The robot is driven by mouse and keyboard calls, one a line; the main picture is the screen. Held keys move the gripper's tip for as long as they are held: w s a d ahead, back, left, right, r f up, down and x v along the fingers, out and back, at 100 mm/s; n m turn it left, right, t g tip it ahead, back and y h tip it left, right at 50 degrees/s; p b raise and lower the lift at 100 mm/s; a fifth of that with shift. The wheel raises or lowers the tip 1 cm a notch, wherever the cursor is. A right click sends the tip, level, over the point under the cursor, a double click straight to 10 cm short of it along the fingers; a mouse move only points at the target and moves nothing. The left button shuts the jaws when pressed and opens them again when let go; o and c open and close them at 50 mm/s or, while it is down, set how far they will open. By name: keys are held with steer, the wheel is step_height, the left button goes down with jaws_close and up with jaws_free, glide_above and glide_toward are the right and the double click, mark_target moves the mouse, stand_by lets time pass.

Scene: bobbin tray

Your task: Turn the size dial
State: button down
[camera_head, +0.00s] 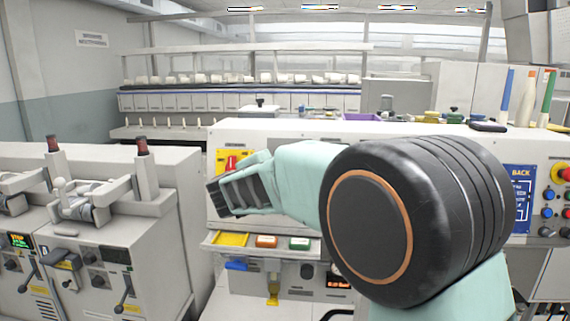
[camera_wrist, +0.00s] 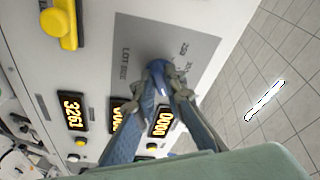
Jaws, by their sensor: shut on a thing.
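My gripper (camera_wrist: 166,84) reaches up to the plate from below in that view. Its two blue-grey fingers are closed around the dial, with the fingertips on either side of it. The fingers hide part of the dial, and I cannot tell its pointer position. In the head view my arm covers much of the white machine front, and I cannot make out the dial there.
In the wrist view, lit displays (camera_wrist: 72,110) and a yellow handle (camera_wrist: 60,25) are on the panel left of my fingers. Open tiled floor (camera_wrist: 275,70) lies right. In the head view a small tray (camera_head: 210,239) projects from the machine front, and another machine (camera_head: 150,240) stands left.

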steer(key=c, duration=2)
jaws_free()
steer(key=v, duration=1.2)
